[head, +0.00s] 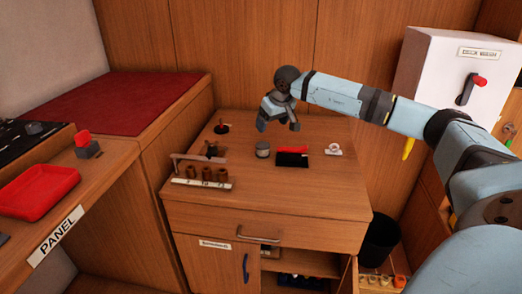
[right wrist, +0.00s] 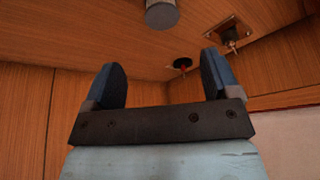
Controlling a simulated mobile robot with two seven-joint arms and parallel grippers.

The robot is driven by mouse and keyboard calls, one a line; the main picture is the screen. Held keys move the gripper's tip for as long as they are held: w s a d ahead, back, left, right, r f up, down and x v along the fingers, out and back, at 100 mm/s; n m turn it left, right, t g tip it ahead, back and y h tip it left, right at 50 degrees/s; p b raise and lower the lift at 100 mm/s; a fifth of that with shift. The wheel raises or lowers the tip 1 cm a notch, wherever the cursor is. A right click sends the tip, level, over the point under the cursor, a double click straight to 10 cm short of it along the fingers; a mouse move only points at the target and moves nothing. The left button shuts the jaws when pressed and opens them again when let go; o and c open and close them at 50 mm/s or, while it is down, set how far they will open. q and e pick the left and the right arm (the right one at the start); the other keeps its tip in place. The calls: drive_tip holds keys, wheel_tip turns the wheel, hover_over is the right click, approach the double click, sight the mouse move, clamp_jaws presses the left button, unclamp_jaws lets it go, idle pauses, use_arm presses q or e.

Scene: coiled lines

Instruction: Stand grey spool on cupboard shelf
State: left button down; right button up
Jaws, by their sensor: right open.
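A grey spool (head: 262,150), a short cylinder with a lighter lower part, stands upright on the cupboard top (head: 310,198). It also shows in the right wrist view (right wrist: 161,14), beyond my fingertips and cut by the top edge. My right gripper (head: 278,124) is open and empty, above the back of the cupboard top, behind and slightly right of the spool; they are apart. In the wrist view its two blue fingers (right wrist: 163,65) are spread wide. The cupboard shelf (head: 300,263) shows below the drawer, partly hidden by the top. My left gripper is out of view.
A black and red item (head: 292,157) and a white ring-shaped item (head: 333,149) lie right of the spool. A rack with brown pegs (head: 206,175) stands left. A black bin (head: 379,240) stands right of the cupboard. Dark blue items (head: 300,282) lie low inside.

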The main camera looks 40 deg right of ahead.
sight(263, 145)
drive_tip(key=b+x, duration=0.2)
drive_tip(key=x, duration=0.6)
drive_tip(key=shift+s+a, duration=0.1)
drive_tip(key=b+x, duration=0.2)
drive_tip(key=x, duration=0.3)
drive_tip(key=shift+b, duration=0.4)
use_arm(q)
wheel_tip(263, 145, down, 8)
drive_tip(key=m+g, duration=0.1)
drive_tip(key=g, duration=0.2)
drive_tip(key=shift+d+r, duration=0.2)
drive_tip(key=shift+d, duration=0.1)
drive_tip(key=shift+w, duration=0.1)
use_arm(e)
drive_tip(key=c, duration=1.1)
drive_tip(key=shift+o, duration=0.2)
